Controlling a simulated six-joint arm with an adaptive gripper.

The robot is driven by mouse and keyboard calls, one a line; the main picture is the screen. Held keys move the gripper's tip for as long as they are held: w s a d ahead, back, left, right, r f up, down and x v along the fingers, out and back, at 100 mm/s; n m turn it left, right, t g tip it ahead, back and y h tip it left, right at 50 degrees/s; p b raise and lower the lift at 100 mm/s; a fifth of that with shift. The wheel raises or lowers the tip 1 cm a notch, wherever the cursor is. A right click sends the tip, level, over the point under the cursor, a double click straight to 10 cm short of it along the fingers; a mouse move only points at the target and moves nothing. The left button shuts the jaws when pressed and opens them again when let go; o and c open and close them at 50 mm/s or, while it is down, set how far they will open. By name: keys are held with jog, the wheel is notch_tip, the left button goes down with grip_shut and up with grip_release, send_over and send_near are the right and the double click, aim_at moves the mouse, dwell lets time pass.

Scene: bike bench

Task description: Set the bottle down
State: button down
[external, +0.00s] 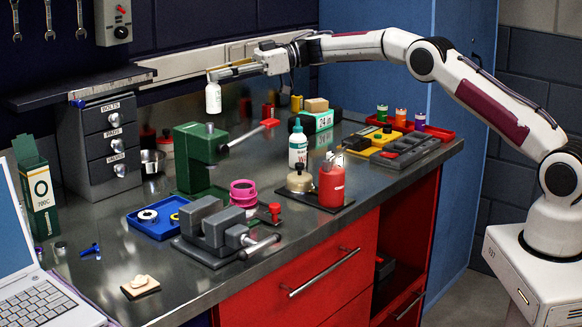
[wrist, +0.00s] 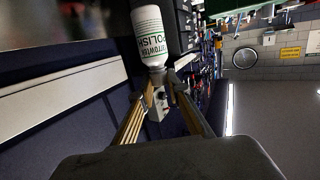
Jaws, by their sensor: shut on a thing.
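A small white bottle (external: 213,98) hangs upright from my gripper (external: 212,77), well above the back of the metal bench. In the wrist view the bottle (wrist: 148,36) has a white label with green and dark lettering that includes "POLISH". The fingers of my gripper (wrist: 162,82) are shut on its narrow neck end. The bottle's base is clear of the bench (external: 110,290), with open air under it.
A green press (external: 195,155) stands below the bottle, beside a grey drawer cabinet (external: 108,140). A grey vise (external: 215,228), a blue tray (external: 158,217), a teal-labelled bottle (external: 298,146) and a red can (external: 332,183) crowd the middle. Bare metal shows at the front left.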

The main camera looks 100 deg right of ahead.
jog(key=s+d+f+m+h, duration=0.1)
jog(key=s+d+f, duration=0.2)
jog(key=d, duration=0.5)
jog(key=shift+s+f+t+h, duration=0.3)
jog(key=shift+s+f+h, duration=0.05)
jog(key=shift+h, duration=0.05)
jog(key=shift+d, duration=0.1)
jog(key=shift+f, duration=0.1)
jog(key=shift+f, duration=2.45)
jog(key=shift+f, duration=0.1)
jog(key=shift+f, duration=2.35)
jog(key=shift+f, duration=0.2)
jog(key=c, duration=1.9)
grip_release()
